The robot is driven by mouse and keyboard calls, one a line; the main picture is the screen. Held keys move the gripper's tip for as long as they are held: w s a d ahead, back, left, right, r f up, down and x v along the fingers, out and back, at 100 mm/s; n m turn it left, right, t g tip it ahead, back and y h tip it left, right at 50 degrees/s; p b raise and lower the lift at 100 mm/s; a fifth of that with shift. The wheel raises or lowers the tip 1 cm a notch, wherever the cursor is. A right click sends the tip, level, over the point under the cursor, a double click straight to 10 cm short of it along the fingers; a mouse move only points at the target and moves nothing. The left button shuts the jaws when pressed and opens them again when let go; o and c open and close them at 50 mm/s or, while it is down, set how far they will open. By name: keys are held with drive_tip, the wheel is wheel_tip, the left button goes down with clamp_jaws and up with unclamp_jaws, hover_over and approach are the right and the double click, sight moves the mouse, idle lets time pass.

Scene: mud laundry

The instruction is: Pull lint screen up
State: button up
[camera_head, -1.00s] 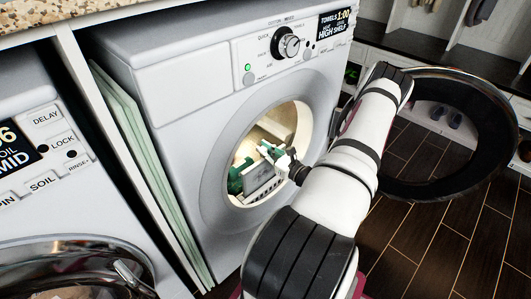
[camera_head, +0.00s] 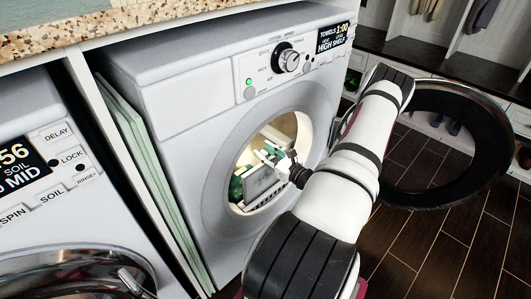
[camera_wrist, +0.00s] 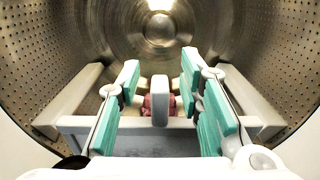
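The lint screen shows in the wrist view as a pale frame (camera_wrist: 75,122) with an upright white tab (camera_wrist: 160,100) at its middle. My gripper (camera_wrist: 160,76) has its teal-padded fingers spread to either side of this tab. A gap shows between the tab and each finger, so it is open. In the head view my gripper (camera_head: 258,167) reaches through the round opening of the dryer (camera_head: 215,180). A light grey panel (camera_head: 262,186), seemingly part of the screen, shows low in the opening among the green fingers. My wrist and fingers partly hide it.
The perforated metal drum (camera_wrist: 225,60) lies behind the screen. The round door (camera_head: 497,150) stands swung open at right, beyond my arm. A second machine (camera_head: 45,215) stands at left, with pale green panels (camera_head: 150,170) between. A speckled counter (camera_head: 130,20) lies above.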

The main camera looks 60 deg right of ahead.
drive_tip(key=shift+s, duration=0.15)
drive_tip(key=v, duration=1.1)
drive_tip(key=shift+s, duration=0.35)
drive_tip(key=shift+f, duration=0.1)
